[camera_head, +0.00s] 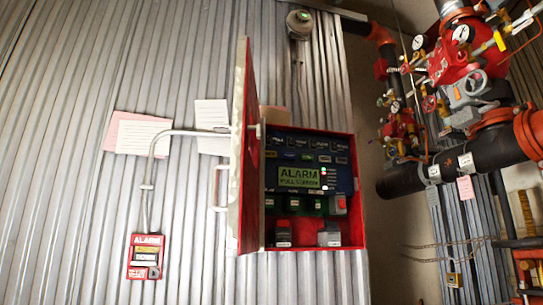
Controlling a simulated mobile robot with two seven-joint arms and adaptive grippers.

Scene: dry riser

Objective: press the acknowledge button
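A red alarm panel box (358,205) is mounted on the corrugated wall, and its door (242,150) stands open, swung out to the left. Inside, a lit green display (299,177) reads "ALARM" with a smaller line below, apparently "PULL STATION". A row of dark and green buttons (293,204) sits under the display. A red button or switch (340,203) is at the right end of that row. The small labels are too blurred to read, so I cannot tell which one is acknowledge. Neither gripper shows in the head view.
A red alarm pull station (145,256) hangs at lower left, with a conduit (152,185) rising from it. Paper notes (140,134) are on the wall left of the door. Red valves and gauges (455,60) and a black pipe (450,165) fill the right side.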

